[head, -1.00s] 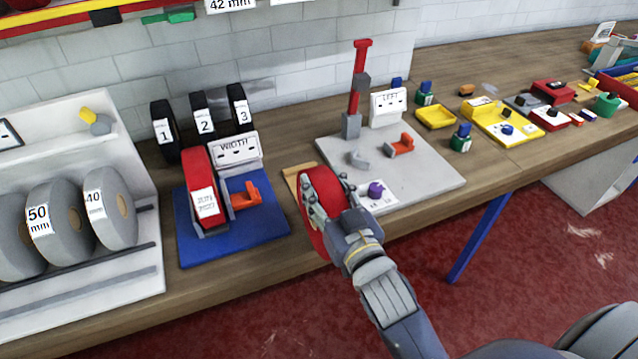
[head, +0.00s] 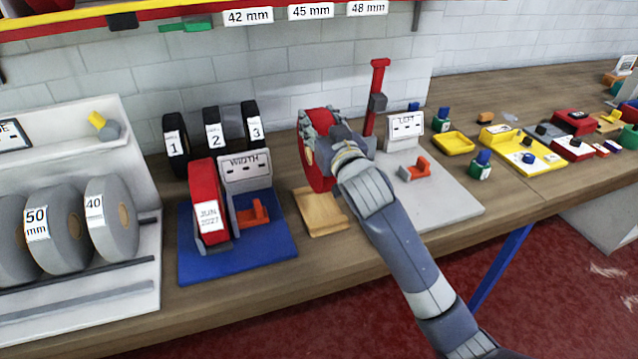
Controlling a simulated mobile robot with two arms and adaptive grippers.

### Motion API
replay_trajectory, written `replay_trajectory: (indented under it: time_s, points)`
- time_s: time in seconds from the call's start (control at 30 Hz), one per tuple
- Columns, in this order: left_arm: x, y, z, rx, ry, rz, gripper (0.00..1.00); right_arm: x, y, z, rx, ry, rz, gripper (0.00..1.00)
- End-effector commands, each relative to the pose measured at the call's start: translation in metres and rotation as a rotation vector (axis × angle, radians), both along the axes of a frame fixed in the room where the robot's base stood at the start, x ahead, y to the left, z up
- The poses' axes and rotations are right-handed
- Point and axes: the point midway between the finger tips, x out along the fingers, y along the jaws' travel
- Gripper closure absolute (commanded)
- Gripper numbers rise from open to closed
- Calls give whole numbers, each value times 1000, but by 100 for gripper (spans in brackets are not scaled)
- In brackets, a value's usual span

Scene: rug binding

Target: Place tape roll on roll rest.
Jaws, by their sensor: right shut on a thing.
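The red tape roll (head: 318,177) stands upright in the head view, behind the front part of the bench. My right gripper (head: 318,142) is shut on it, with the fingers around its upper part and covering much of its right side. A light wooden piece (head: 322,212) lies on the bench just in front of and below the roll; it looks like the roll rest. The roll appears above and behind this piece. I cannot tell whether the roll touches the bench. My left gripper is not in view.
A blue base (head: 270,262) with a red dispenser (head: 208,195) and a WIDTH sign stands to the left. Several numbered black rolls (head: 215,135) stand behind it. A grey plate (head: 455,200) with a red post (head: 378,85) is on the right, partly behind my arm.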

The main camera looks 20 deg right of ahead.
Motion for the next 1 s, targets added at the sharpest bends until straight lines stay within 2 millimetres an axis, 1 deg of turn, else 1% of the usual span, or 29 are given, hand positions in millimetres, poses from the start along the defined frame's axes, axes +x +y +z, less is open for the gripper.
replay_trajectory:
  time_s: [0.03, 0.1, 0.2, 0.33, 0.53, 0.63, 0.97, 1.0]
  points:
    - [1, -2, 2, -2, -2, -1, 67, -1, 0, -11, 0, 3, 0, 100]
    - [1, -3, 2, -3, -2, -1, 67, 0, 0, -23, 0, 2, 0, 100]
    - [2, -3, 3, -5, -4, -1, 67, -1, 0, -35, 1, -1, 1, 100]
    - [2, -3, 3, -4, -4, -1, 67, -1, 0, -45, 0, -4, 1, 100]
    - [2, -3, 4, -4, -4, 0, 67, -1, 0, -73, 0, -1, 0, 100]
    - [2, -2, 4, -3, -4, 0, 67, -1, 0, -78, 1, -4, 1, 100]
    - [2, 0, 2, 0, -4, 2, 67, -1, 1, -81, 1, -5, 1, 100]
    - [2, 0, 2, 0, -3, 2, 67, -1, 1, -84, 1, 1, 1, 57]
